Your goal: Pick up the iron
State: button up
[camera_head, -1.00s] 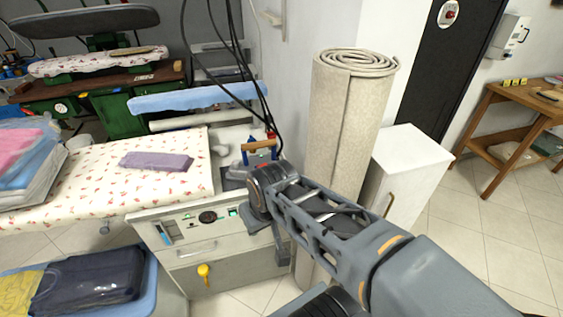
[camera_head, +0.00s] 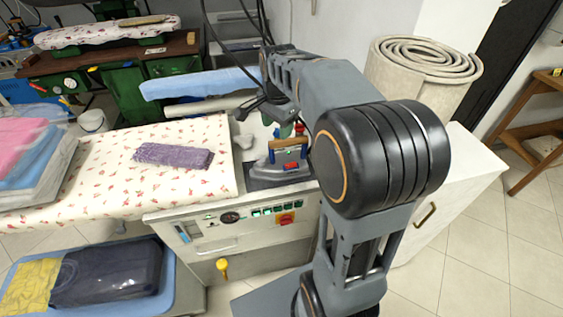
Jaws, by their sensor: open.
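The iron (camera_head: 288,160) stands on the right end of the ironing station, on a dark rest (camera_head: 262,178). It has a grey metal body, a wooden handle and blue and red parts. Its right side lies close to my arm's large dark joint in the picture. My gripper (camera_head: 256,106) is small and dark in this view, above and behind the iron, apart from it. It is open, with nothing seen between its fingers. My arm partly hides the area right of the iron.
A folded purple cloth (camera_head: 173,156) lies on the floral ironing board (camera_head: 110,172). Bagged clothes (camera_head: 28,155) are stacked at left. Dark hoses (camera_head: 235,40) hang behind the iron. A rolled carpet (camera_head: 420,75) and white cabinet (camera_head: 455,175) stand at right. A blue bin (camera_head: 180,270) is in front.

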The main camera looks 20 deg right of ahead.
aim_at(282, 146)
jog(key=w+d+f+m+g, duration=0.1)
jog(key=w+d+m, duration=0.3)
jog(key=w+m, duration=0.2)
notch_tip(282, 146, down, 8)
jog(key=shift+d+f, duration=0.1)
jog(key=shift+d, duration=0.05)
jog(key=shift+s+f+p, duration=0.1)
jog(key=shift+f+p, duration=0.55)
jog(key=shift+f, duration=2)
grip_shut()
